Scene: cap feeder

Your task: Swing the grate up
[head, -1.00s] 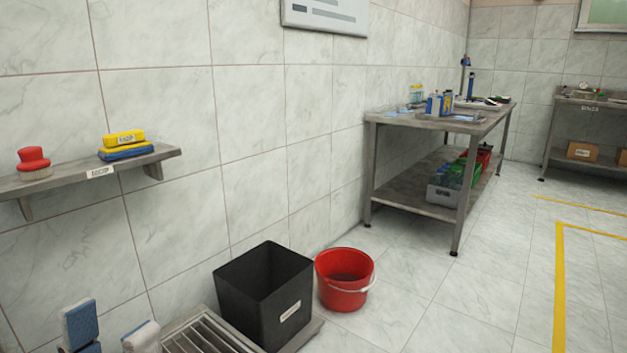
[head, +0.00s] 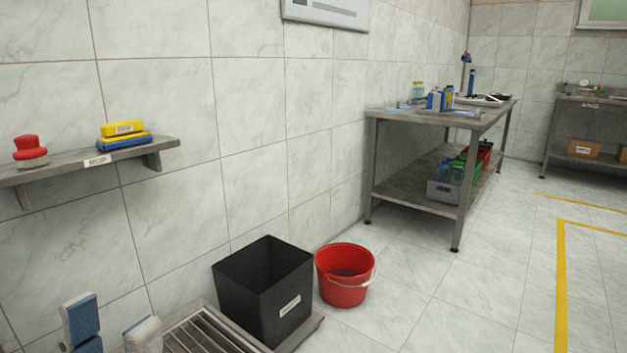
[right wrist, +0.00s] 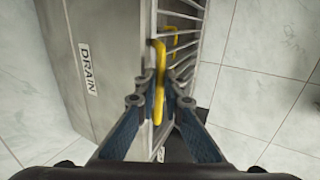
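The metal grate (head: 198,335) lies at the bottom of the head view, beside the black bin. In the right wrist view the grate's bars (right wrist: 187,45) and its yellow handle (right wrist: 158,85) show next to a metal edge with a DRAIN label. My right gripper (right wrist: 160,82) has its fingertips close together on either side of the yellow handle and appears shut on it. The right gripper is not seen in the head view. My left gripper (head: 111,322) is at the bottom left of the head view, its fingers apart with nothing seen between them.
A black bin (head: 262,290) stands on the metal surround beside the grate, with a red bucket (head: 344,275) to its right. A wall shelf (head: 90,162) holds sponges and a red-handled brush. A metal table (head: 440,118) stands farther back. The floor at right is clear.

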